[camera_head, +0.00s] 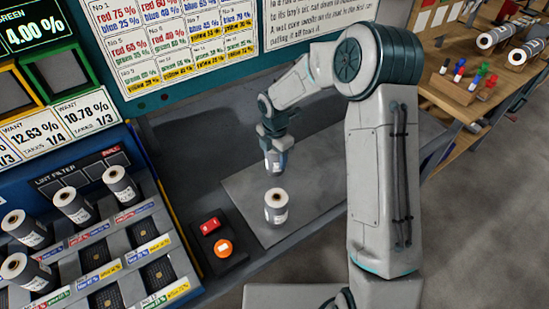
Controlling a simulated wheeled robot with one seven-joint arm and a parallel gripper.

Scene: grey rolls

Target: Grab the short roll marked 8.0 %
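A short grey roll (276,209) with a pale label and a brown core stands upright on the flat grey plate (318,190). Its marking is too small to read, so I cannot tell whether it is the 8.0 % one. My gripper (275,164) points down just above this roll, with a small gap between them. A pale patch shows at the fingertips; I cannot tell whether it is part of the fingers or something between them. Several other grey rolls, one of them here (120,184), stand in the blue rack (75,160) at the left; their markings are unreadable.
A control box with a red button (210,225) and an orange button (223,248) sits left of the plate. A wooden bench (450,103) at the upper right carries more rolls (497,38) and small coloured items. The plate around the standing roll is clear.

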